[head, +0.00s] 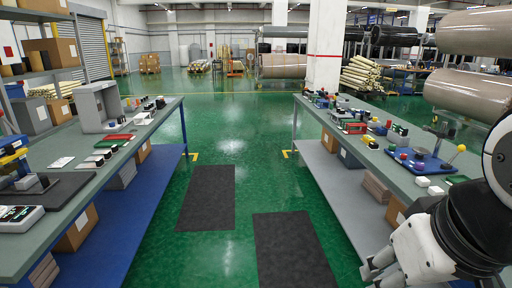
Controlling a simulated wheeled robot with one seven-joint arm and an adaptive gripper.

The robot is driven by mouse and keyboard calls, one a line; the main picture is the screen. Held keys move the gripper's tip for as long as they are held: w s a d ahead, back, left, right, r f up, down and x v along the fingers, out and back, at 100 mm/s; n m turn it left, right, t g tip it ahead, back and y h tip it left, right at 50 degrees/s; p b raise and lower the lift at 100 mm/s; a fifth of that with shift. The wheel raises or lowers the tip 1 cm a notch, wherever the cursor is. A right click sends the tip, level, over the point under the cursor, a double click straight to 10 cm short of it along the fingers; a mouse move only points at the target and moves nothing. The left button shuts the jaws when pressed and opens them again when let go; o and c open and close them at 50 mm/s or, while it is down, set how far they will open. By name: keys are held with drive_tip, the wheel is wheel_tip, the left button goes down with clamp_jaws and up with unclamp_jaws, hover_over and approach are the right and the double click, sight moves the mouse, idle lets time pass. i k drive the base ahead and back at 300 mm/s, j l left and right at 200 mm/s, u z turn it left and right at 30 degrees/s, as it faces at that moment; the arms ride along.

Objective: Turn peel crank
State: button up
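A small device on a blue base (428,168) stands on the right bench. It has a grey upright part (436,133) and a yellow ball knob (461,148) on a thin rod, which looks like a crank handle. A red and purple knob (419,153) is beside it. My gripper (372,270) is at the lower right, in front of the bench edge and apart from the device. Its fingertips are small in view, and I cannot tell how far apart they are. My arm hides the near right end of the bench.
The right bench (345,150) holds several small parts and white blocks (428,186). The left bench (85,148) holds a grey box (98,105) and other tools. The green aisle (222,150) between them is clear, with two dark floor mats (208,197). Large wrapped rolls (470,95) are at the back right.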

sight(389, 123)
drive_tip(key=i, duration=1.85)
drive_tip(key=i+z, duration=0.2)
drive_tip(key=i, duration=0.25)
drive_tip(key=i+j+z, duration=0.2)
drive_tip(key=i, duration=0.2)
drive_tip(key=i+j+z, duration=0.2)
drive_tip(key=i, duration=0.25)
drive_tip(key=i+j+z, duration=0.15)
drive_tip(key=i, duration=0.25)
drive_tip(key=i+j+z, duration=1.05)
drive_tip(key=j, duration=0.2)
drive_tip(key=k, duration=0.05)
